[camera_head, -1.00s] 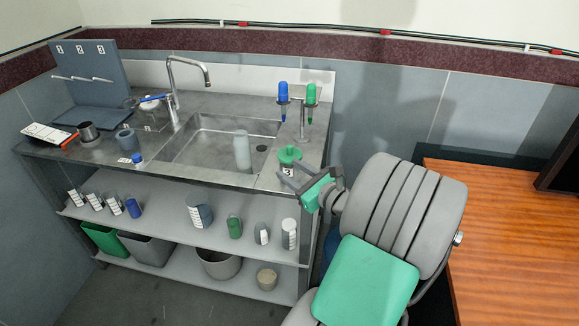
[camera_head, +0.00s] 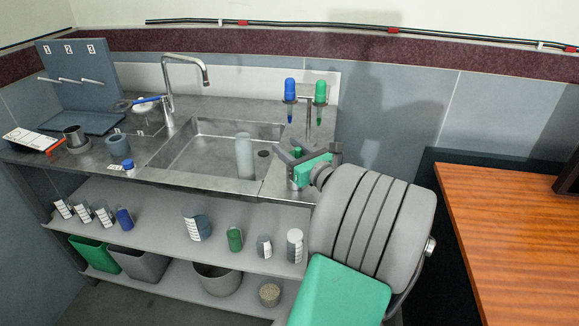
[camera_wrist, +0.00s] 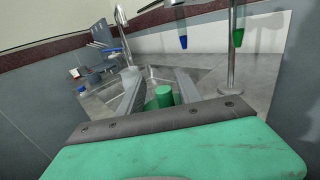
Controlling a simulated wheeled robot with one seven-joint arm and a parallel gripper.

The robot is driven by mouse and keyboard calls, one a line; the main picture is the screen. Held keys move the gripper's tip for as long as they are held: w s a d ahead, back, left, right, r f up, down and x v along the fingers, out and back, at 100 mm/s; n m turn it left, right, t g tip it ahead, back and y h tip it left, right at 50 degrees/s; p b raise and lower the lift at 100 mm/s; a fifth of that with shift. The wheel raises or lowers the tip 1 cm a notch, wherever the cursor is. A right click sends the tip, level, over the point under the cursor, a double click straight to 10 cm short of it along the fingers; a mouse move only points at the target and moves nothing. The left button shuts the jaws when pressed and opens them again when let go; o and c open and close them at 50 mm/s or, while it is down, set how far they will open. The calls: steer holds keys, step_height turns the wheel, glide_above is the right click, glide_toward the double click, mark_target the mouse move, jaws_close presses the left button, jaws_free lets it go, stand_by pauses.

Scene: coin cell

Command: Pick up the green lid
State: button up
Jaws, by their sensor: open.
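The green lid (camera_wrist: 164,97) has an upright round knob and sits on the counter right of the sink. In the wrist view it stands between the two fingers of my gripper (camera_wrist: 160,76), its lower part hidden by my palm. In the head view my gripper (camera_head: 287,151) is over the lid's spot and hides most of it and the container beneath. The fingers are open, spread on either side of the knob. I cannot tell whether they touch it.
A sink (camera_head: 190,150) with a clear cylinder (camera_head: 244,156) lies left of my gripper. Just behind stands a rack holding a blue-topped dropper (camera_head: 290,90) and a green-topped dropper (camera_head: 320,92). A faucet (camera_head: 168,85) is further left. A wooden table (camera_head: 510,220) is at the right.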

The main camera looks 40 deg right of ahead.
steer(key=shift+s+d, duration=0.2)
steer(key=shift+d, duration=0.1)
steer(key=shift+c, duration=0.7)
jaws_close()
